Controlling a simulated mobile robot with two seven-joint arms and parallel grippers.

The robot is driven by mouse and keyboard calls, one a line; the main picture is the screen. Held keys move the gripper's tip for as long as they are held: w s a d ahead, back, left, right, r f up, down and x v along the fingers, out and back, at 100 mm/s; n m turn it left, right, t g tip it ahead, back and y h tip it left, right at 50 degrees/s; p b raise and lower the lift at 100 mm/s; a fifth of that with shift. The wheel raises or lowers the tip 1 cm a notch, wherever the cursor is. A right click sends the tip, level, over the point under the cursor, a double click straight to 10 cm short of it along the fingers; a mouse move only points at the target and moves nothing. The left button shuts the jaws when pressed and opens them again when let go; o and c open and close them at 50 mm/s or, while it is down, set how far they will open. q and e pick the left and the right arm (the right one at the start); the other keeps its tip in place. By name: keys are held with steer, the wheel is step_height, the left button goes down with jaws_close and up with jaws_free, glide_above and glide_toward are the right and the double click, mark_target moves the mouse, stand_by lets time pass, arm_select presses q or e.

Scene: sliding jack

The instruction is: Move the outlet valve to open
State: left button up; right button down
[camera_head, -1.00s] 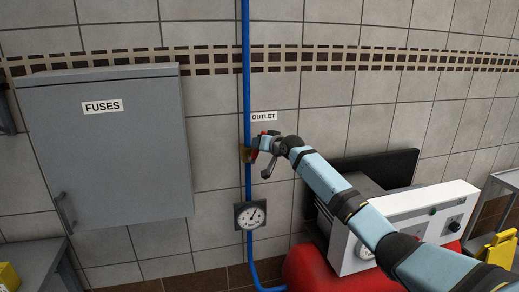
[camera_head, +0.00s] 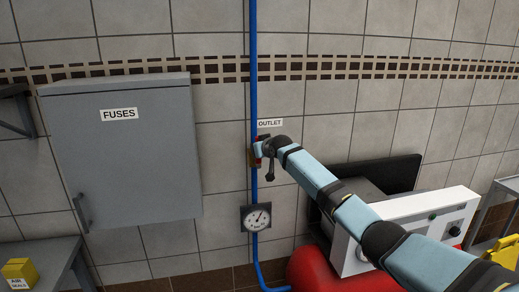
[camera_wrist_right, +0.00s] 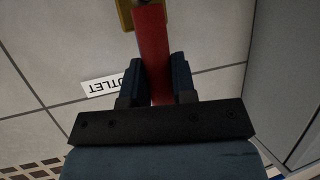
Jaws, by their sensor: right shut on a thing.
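The outlet valve sits on the blue vertical pipe (camera_head: 254,90), just below and left of the OUTLET label (camera_head: 270,123). Its brass body (camera_head: 253,159) is partly hidden by my right gripper (camera_head: 260,150) in the head view. In the right wrist view, the red valve handle (camera_wrist_right: 152,45) runs from the brass body (camera_wrist_right: 125,14) down between the two dark fingers of my right gripper (camera_wrist_right: 154,78), which are shut on it. The handle's exact angle to the pipe is hard to tell in the head view. My left gripper is out of view.
A grey FUSES cabinet (camera_head: 125,160) hangs left of the pipe. A pressure gauge (camera_head: 256,218) is on the pipe below the valve. A red tank (camera_head: 315,268) and a white control box (camera_head: 415,225) stand lower right. A yellow box (camera_head: 18,271) lies lower left.

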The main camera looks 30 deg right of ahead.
steer(key=shift+f, duration=0.1)
steer(key=c, duration=0.9)
jaws_free()
steer(key=shift+a, duration=0.1)
steer(key=shift+c, duration=0.2)
steer(key=b+v, duration=0.2)
steer(key=v, duration=1.1)
steer(key=shift+s+r, duration=0.2)
steer(key=shift+s, duration=0.15)
steer(key=shift+f, duration=0.1)
